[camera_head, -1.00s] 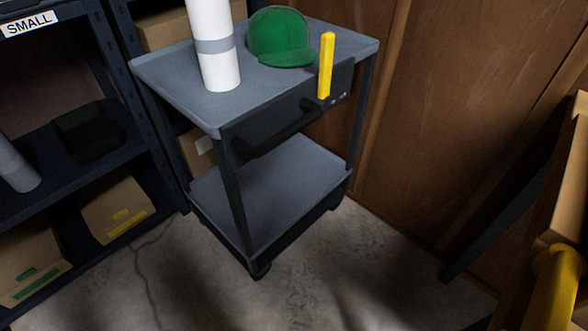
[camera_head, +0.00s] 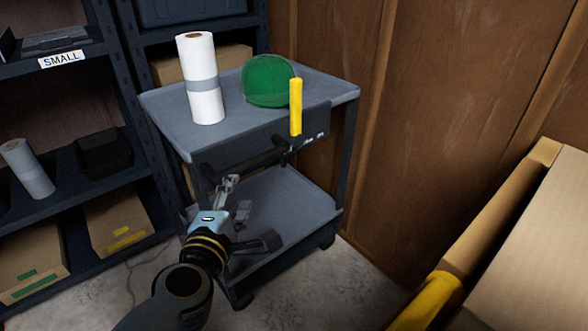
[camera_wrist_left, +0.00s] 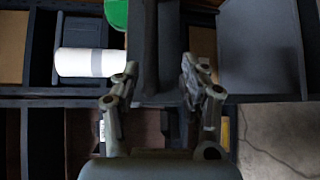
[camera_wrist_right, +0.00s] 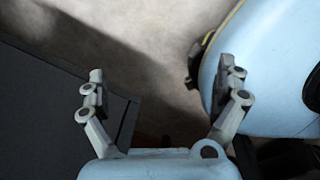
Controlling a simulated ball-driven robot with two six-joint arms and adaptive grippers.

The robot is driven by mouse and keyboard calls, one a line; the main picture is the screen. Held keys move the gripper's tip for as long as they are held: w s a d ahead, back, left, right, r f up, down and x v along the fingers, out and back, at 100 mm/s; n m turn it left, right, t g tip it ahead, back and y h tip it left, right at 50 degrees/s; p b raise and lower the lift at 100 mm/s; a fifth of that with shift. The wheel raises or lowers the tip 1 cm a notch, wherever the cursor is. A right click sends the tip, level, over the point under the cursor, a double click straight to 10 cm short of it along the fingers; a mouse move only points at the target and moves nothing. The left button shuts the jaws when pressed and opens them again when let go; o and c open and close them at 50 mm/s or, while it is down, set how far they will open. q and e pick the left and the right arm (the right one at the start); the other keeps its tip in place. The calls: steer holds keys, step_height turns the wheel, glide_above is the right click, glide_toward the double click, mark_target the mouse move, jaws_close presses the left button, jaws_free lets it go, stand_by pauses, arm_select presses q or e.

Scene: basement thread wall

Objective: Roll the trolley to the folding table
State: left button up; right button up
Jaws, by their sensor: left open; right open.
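The trolley (camera_head: 240,115) is a grey cart with two shelves, dark posts and a black handle (camera_head: 248,164) on its near side. A white roll (camera_head: 203,80), a green cap (camera_head: 268,82) and a yellow upright piece (camera_head: 295,107) show at its top. My left gripper (camera_head: 228,186) is open just in front of the handle. In the left wrist view, a dark bar (camera_wrist_left: 158,45), apparently the handle, runs between the open fingers (camera_wrist_left: 160,88); contact cannot be told. My right gripper (camera_wrist_right: 165,82) is open and empty. I cannot make out the folding table.
Dark shelving (camera_head: 68,172) with boxes and another white roll (camera_head: 27,168) stands at the left, close to the trolley. A wooden wall (camera_head: 440,110) is behind. A cardboard-coloured box (camera_head: 535,250) with a yellow part fills the lower right. Some concrete floor (camera_head: 350,285) is bare between.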

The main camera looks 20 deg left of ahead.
mark_target(252, 166)
arm_select(q)
steer(key=w, duration=0.2)
steer(key=w+r, duration=0.1)
steer(key=w, duration=0.1)
steer(key=shift+w, duration=0.15)
steer(key=x, duration=0.6)
steer(key=shift+f+b, duration=0.2)
steer(key=shift+b, duration=0.1)
steer(key=shift+w+a, duration=0.15)
steer(key=shift+w, duration=0.35)
arm_select(e)
steer(key=shift+w+a+f, duration=0.25)
steer(key=shift+a+f, duration=0.15)
steer(key=shift+a, duration=0.1)
arm_select(q)
jaws_close()
arm_select(e)
steer(key=shift+a, duration=0.1)
